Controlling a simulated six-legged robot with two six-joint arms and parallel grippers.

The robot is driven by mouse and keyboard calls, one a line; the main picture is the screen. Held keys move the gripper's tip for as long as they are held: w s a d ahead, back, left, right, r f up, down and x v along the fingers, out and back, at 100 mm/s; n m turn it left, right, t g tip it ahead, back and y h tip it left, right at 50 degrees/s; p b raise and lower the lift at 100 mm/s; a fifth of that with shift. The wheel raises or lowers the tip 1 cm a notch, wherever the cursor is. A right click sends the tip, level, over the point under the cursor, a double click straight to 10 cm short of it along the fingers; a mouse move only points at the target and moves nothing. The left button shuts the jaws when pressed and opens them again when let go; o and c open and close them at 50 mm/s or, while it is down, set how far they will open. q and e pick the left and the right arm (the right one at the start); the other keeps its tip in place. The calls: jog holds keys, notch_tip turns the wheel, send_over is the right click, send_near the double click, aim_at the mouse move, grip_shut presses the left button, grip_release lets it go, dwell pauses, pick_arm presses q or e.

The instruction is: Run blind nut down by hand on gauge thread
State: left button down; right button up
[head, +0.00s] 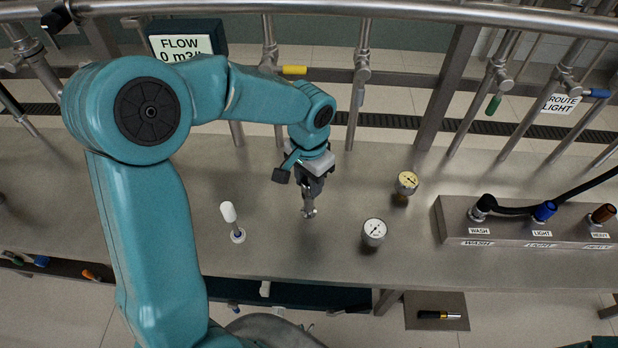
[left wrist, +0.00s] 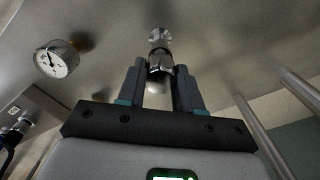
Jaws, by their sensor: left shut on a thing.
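My left gripper (head: 309,203) points down over the middle of the steel bench. In the left wrist view my left gripper (left wrist: 160,72) has its fingers on both sides of a shiny metal blind nut (left wrist: 161,62), and it is shut on it. The nut is small and mostly hidden by the fingers in the head view. Past the nut, a short bright metal fitting (left wrist: 158,36) meets the bench surface. The thread itself does not show clearly, so I cannot tell how far the nut is on it. My right gripper is not in view.
A white-faced gauge (head: 374,230) and a yellow-faced gauge (head: 406,182) stand to the right on the bench (head: 290,255). A white-capped post (head: 229,212) stands to the left. A connector block (head: 535,230) with a black hose is at far right. Vertical pipes line the back.

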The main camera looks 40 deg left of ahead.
pick_arm(q)
jog(key=shift+r+m+p, duration=0.1)
jog(key=shift+m+p, duration=0.2)
jog(key=shift+m, duration=1.3)
jog(key=shift+m+p, duration=0.65)
jog(key=shift+m, duration=0.35)
jog(key=shift+w+m, duration=0.1)
jog(key=shift+m, duration=0.5)
